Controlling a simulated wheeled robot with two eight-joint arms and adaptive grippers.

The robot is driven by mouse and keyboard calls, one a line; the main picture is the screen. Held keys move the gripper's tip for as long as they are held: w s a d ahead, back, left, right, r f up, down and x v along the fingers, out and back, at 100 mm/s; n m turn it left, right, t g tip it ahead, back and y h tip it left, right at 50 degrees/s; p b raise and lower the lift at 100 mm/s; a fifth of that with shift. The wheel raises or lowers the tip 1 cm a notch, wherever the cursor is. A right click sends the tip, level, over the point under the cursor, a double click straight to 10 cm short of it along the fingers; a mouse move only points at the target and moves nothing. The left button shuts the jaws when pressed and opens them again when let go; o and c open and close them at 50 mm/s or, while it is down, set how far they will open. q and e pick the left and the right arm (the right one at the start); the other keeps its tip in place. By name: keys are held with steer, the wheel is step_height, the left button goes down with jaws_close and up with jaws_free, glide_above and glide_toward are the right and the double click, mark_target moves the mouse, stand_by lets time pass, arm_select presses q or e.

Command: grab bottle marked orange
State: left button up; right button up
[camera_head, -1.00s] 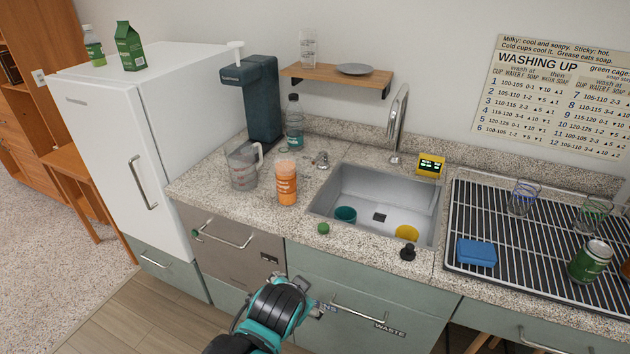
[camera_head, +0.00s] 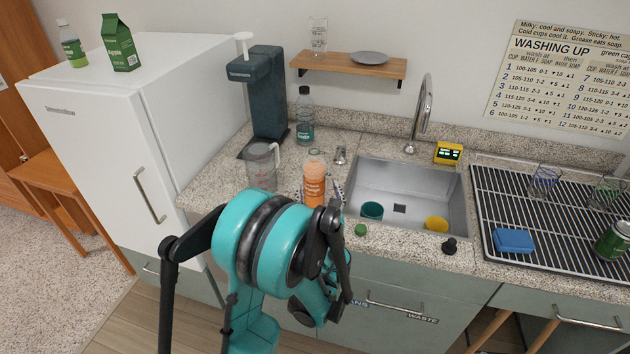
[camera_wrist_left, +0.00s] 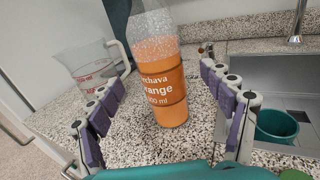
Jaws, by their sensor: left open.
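The orange bottle (camera_head: 314,184), clear at the top with orange liquid and an orange label, stands upright on the speckled counter left of the sink. In the left wrist view the bottle (camera_wrist_left: 160,85) shows part of its label, "range". My left gripper (camera_head: 322,192) is open, right at the bottle. In the left wrist view its purple-padded fingers (camera_wrist_left: 163,95) are spread to either side of the bottle, with visible gaps. Whether the pads reach fully around it I cannot tell. My left arm hides the counter edge in front. My right gripper is not in view.
A measuring jug (camera_head: 262,167) stands close left of the bottle. A small metal item (camera_head: 340,155) and the sink (camera_head: 405,190) are to its right. A green cap (camera_head: 361,230) lies near the counter edge. A clear bottle (camera_head: 305,118) and dark dispenser (camera_head: 262,95) stand behind.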

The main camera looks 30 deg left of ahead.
mark_target(314, 174)
arm_select(q)
steer(key=x, duration=0.2)
steer(key=b+x, duration=0.1)
steer(key=x, duration=0.3)
steer(key=shift+w+a+r, duration=0.1)
steer(key=shift+a+r, duration=0.05)
steer(key=shift+r, duration=0.15)
steer(key=c, duration=1.7)
steer(key=shift+r, duration=0.1)
